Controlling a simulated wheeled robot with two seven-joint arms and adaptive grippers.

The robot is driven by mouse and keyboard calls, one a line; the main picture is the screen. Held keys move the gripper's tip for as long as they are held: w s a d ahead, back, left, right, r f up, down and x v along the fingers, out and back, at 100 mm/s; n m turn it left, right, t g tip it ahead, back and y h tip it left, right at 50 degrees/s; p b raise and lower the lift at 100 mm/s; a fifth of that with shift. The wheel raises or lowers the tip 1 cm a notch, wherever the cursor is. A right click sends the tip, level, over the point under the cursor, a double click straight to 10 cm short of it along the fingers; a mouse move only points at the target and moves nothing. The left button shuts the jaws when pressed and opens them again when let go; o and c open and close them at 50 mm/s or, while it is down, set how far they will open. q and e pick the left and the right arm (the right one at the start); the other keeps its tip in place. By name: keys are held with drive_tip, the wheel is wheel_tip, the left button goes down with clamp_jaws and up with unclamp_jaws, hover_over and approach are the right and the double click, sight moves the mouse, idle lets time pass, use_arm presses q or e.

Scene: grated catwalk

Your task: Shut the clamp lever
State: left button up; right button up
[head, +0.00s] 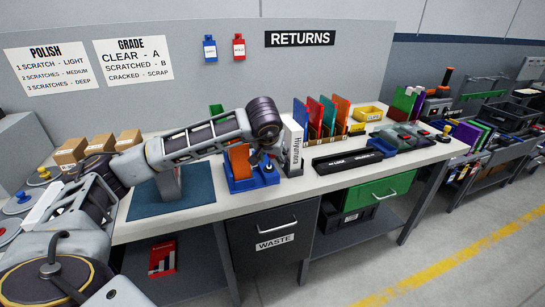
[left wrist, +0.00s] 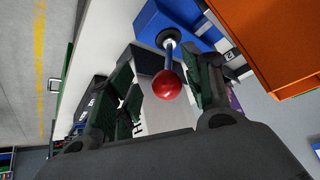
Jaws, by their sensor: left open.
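The clamp lever shows in the left wrist view as a short shaft with a red ball knob (left wrist: 167,85). It rises from a blue clamp block (left wrist: 150,20), which in the head view is a blue fixture (head: 245,184) on the bench. An orange panel (head: 240,161) stands in the fixture. My left gripper (head: 266,157) is over the fixture's right side, and the lever is mostly hidden there. In the left wrist view my left gripper (left wrist: 164,92) is open, with the knob between its fingers and gaps visible beside it. My right gripper is out of view.
A white upright box (head: 292,147) stands close to the right of my left gripper. A black case (head: 347,160) lies farther right, with colored panels (head: 328,118) behind it. A dark blue mat (head: 170,193) lies left of the fixture. A waste drawer (head: 275,233) is below.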

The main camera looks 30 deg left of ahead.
use_arm(q)
drive_tip(key=v, duration=1.2)
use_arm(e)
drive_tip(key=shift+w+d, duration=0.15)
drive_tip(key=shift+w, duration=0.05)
use_arm(q)
drive_tip(key=shift+r, duration=0.1)
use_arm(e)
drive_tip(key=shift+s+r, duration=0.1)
use_arm(q)
wheel_tip(320, 180, up, 21)
drive_tip(key=p, duration=2.1)
drive_tip(key=shift+r+p, duration=0.2)
drive_tip(key=shift+p, duration=0.2)
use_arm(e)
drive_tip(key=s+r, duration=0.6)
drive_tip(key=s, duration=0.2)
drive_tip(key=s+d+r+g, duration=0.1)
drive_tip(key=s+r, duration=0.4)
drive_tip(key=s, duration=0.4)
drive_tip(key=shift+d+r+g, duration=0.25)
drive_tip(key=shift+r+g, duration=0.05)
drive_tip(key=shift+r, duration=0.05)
use_arm(q)
drive_tip(key=shift+r, duration=0.2)
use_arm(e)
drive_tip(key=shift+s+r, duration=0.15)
